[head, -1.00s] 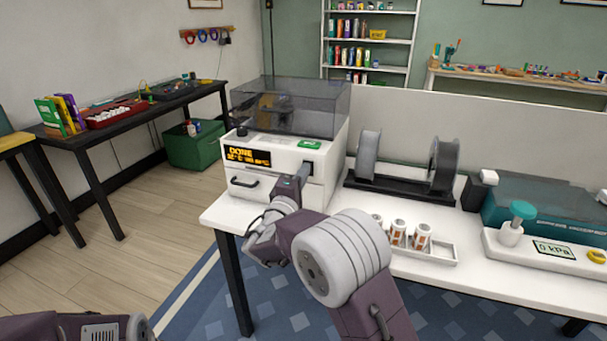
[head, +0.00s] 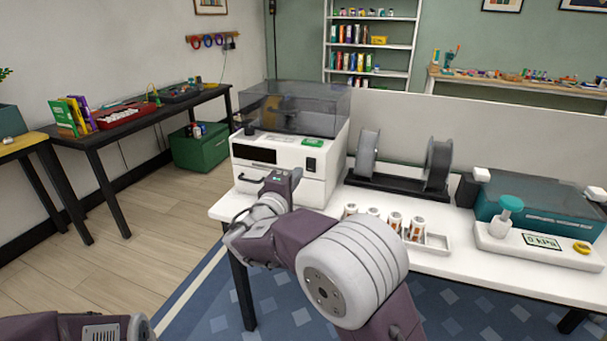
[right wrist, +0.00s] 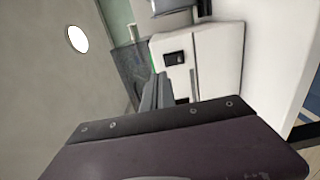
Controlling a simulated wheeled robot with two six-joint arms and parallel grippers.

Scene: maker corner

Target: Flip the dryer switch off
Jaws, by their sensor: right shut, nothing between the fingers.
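The dryer (head: 290,150) is a white box with a smoky clear lid on the left end of the white table. Its front display (head: 254,154) is dark. A black switch (head: 311,164) sits at the right of its front, and it also shows in the right wrist view (right wrist: 174,58). My right gripper (head: 284,178) is in front of the dryer, below and left of the switch, apart from it. Its fingers (right wrist: 157,90) are shut and empty. My left gripper is not in view; only a piece of my left arm shows at the bottom left.
On the white table (head: 450,262) a spool rack (head: 400,186) stands right of the dryer. A tray of small canisters (head: 437,243) lies in front of it. A teal machine (head: 545,214) with a pump and gauge base stands farther right. A low partition backs the table.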

